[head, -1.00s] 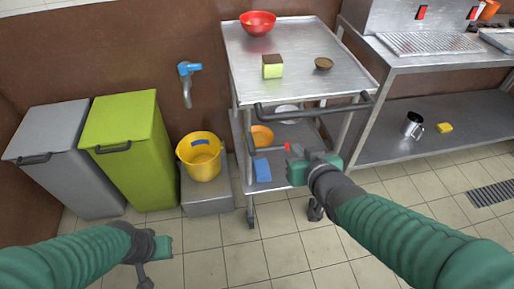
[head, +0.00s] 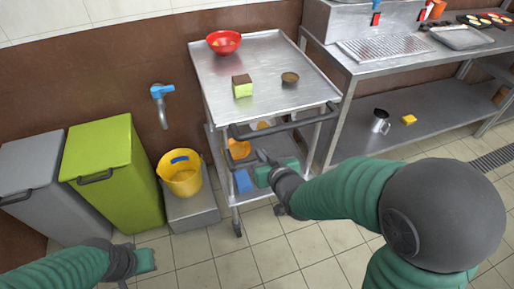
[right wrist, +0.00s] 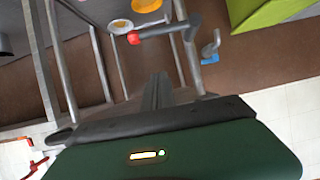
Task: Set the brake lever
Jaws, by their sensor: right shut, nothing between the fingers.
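A steel trolley (head: 215,92) stands at the centre. Its dark brake lever with a red end knob shows in the right wrist view (right wrist: 160,33), running across just beyond my right fingertips. In the head view my right gripper (head: 264,157) is at the trolley's front, below the push handle (head: 290,124), and covers the lever's knob end. My right gripper's fingers (right wrist: 157,78) are shut with nothing between them. The fingertips appear apart from the lever, though contact is hard to judge. My left gripper (head: 124,284) is low at the left, its fingers partly cut off.
The trolley top holds a red bowl (head: 224,42), a two-tone block (head: 242,86) and a small brown bowl (head: 290,78). A blue block (head: 243,181) lies on its lower shelf. A yellow bucket (head: 182,180) and green bin (head: 110,170) stand left, a steel counter (head: 365,68) right.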

